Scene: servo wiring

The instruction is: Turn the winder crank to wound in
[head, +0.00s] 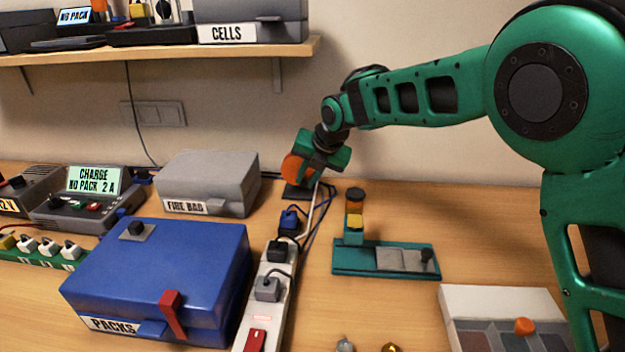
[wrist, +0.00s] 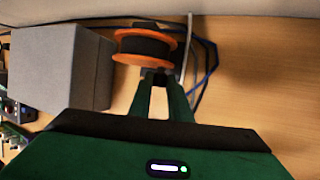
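The winder (head: 298,167) stands at the back of the bench, a reel with orange rims. In the wrist view its orange-rimmed dark drum (wrist: 145,46) is just beyond my fingertips. A small dark piece, possibly the crank knob, shows between the fingertips there. My gripper (head: 313,174) is at the right side of the winder in the head view and partly covers it. In the wrist view my gripper (wrist: 158,78) has its two green fingers apart, with the dark piece filling the gap at the tips. I cannot tell whether they grip it.
A grey fire bag box (head: 215,180) stands left of the winder. A blue packs case (head: 160,275) and a power strip (head: 268,300) are nearer. A green stand (head: 385,260) is to the right. Blue and pale cables run beside the winder. The back right bench is clear.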

